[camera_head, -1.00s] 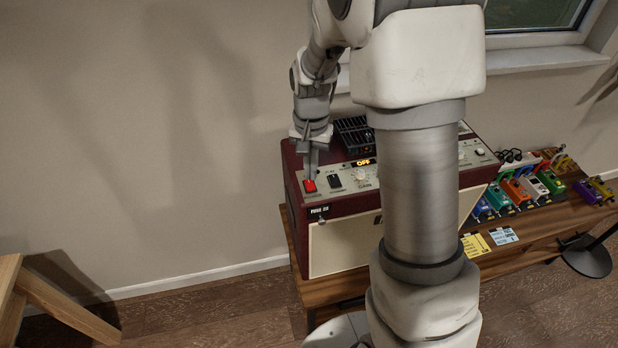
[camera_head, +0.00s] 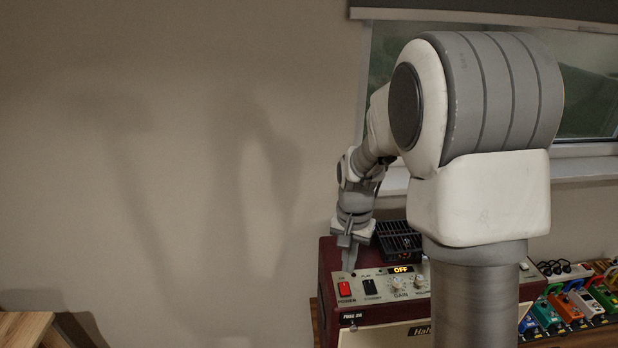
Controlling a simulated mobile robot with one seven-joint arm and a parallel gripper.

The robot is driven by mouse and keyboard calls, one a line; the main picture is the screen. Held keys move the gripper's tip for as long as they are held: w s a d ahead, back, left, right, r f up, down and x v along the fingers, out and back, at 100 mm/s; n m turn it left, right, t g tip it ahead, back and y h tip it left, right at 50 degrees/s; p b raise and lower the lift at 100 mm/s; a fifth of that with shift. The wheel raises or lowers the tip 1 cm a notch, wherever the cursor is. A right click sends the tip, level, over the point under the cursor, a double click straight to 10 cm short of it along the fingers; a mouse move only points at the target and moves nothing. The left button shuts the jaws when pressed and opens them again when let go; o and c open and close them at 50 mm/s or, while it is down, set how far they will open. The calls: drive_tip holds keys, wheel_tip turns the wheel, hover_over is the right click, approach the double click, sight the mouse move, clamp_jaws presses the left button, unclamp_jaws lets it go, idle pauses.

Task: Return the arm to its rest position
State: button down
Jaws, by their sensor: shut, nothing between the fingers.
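The amp (camera_head: 327,283) is a dark red box with a pale control panel on top, standing at the lower middle right. Its red power switch (camera_head: 344,288) sits at the panel's left end. The lit display (camera_head: 401,269) reads OFF. A black standby switch (camera_head: 369,286) is right of the power switch, with knobs (camera_head: 396,283) beyond it. My gripper (camera_head: 349,266) points down, shut and empty, with its tips just behind and above the power switch. I cannot tell whether the tips touch the panel. My arm hides part of the amp's right side.
A black slatted box (camera_head: 399,241) stands at the back of the amp, close to my gripper's right. Several coloured pedals (camera_head: 566,307) and a white power strip (camera_head: 565,272) are at the right. A wooden piece (camera_head: 25,325) is at the lower left.

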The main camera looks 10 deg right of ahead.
drive_tip(key=s+r+n+t, duration=0.3)
drive_tip(key=s+r, duration=0.5)
drive_tip(key=r, duration=0.5)
drive_tip(key=s+r+n+t, duration=0.2)
drive_tip(key=s+r, duration=0.3)
drive_tip(key=s, duration=0.7)
drive_tip(key=shift+s+n+t, duration=0.2)
drive_tip(key=shift+n+t, duration=0.1)
drive_tip(key=shift+n, duration=0.2)
drive_tip(key=shift+d, duration=0.2)
